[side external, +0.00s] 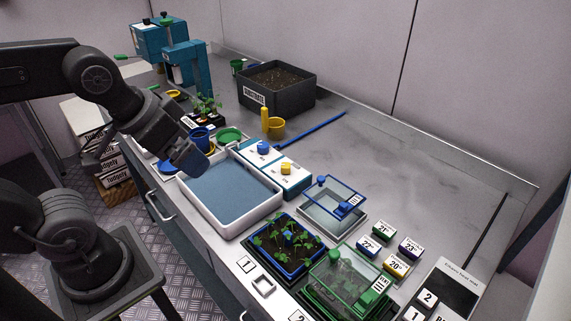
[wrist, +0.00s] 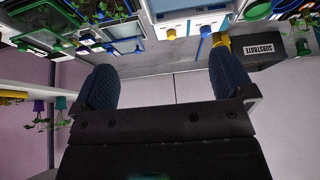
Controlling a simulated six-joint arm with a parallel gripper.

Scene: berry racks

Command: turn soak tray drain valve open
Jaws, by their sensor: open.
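The soak tray (side external: 203,212) is a white-rimmed basin full of blue-grey liquid in the middle of the bench in the side external view. Along its back right edge are two white-topped control boxes. One has a blue knob (side external: 263,147) and the other a yellow knob (side external: 286,168). I cannot tell which knob is the drain valve; the labels are too small to read. My gripper (side external: 192,158) is above the tray's back left corner, apart from both knobs. In the wrist view my gripper (wrist: 164,80) is open with nothing between its fingers.
A dark substrate bin (side external: 277,88) stands behind, with a yellow cup (side external: 275,127) and a blue rod (side external: 315,130) nearby. A blue seedling tray (side external: 285,247), a blue-lidded box (side external: 334,208) and a green-lidded box (side external: 345,280) stand at right. The back right bench is clear.

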